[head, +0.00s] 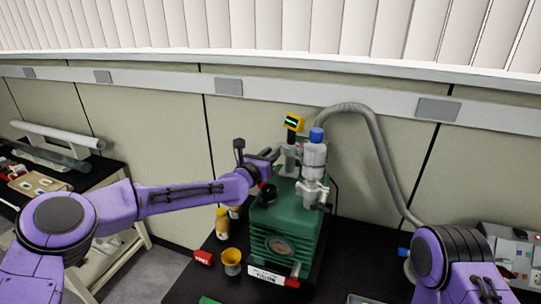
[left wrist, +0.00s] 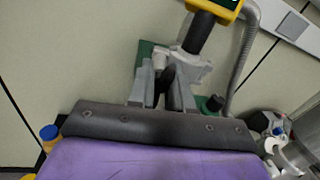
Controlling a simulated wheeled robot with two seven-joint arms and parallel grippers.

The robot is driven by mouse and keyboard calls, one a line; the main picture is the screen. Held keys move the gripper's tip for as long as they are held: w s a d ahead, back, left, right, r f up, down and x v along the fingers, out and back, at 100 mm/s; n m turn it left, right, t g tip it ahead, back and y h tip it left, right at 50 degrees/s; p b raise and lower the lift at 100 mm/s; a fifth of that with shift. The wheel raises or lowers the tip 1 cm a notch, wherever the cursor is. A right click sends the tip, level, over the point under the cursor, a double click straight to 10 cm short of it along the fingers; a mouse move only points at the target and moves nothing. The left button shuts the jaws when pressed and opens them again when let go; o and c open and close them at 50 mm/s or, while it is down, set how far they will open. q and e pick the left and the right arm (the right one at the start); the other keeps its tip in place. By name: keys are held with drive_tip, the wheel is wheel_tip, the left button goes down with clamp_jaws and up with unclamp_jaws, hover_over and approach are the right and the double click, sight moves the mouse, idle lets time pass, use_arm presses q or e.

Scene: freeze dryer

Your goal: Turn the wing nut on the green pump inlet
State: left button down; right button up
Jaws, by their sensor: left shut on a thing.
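The green pump (head: 285,222) stands on a black table. Its inlet (head: 289,162) rises from the top and carries a yellow gauge with a green display (head: 294,122). My left gripper (head: 274,156) reaches in from the left at the inlet. In the left wrist view its fingers (left wrist: 165,88) are shut on a small dark piece, seemingly the wing nut (left wrist: 166,77), beside the grey inlet clamp (left wrist: 190,66). The fingers hide most of the nut, so its angle is unclear. My right arm shows at the lower right, with its gripper out of view.
The wall is close behind.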

idle(0.7)
use_arm(q)
drive_tip(key=c, duration=0.7)
unclamp_jaws()
drive_tip(key=shift+a, duration=0.1)
